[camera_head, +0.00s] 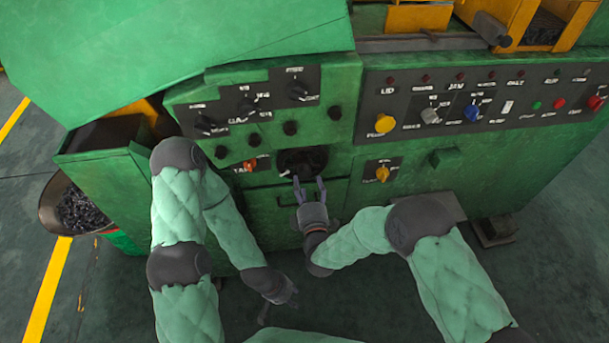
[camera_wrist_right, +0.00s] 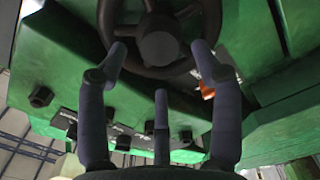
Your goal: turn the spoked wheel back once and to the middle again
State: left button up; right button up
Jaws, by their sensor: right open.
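The dark spoked wheel (camera_head: 300,158) is on the front of the green machine, below the left control panel. In the right wrist view the wheel (camera_wrist_right: 158,47) fills the top middle, with its round hub, spokes and part of the rim showing; the top is cut off. My right gripper (camera_head: 308,181) is just below and in front of the wheel, with its fingers spread toward it. In the wrist view its fingertips (camera_wrist_right: 159,52) overlap the lower rim on either side of the hub; I cannot tell whether they touch. My left gripper (camera_head: 285,292) hangs low, away from the wheel.
Knobs on the left panel (camera_head: 247,105) sit above the wheel. An orange-red switch (camera_head: 250,164) is close on its left and a yellow knob (camera_head: 382,173) on its right. A bin of dark parts (camera_head: 78,212) stands at the left.

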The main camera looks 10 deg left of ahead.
jog(key=v, duration=0.5)
jog(key=shift+s+d, duration=0.1)
jog(key=shift+s, duration=0.25)
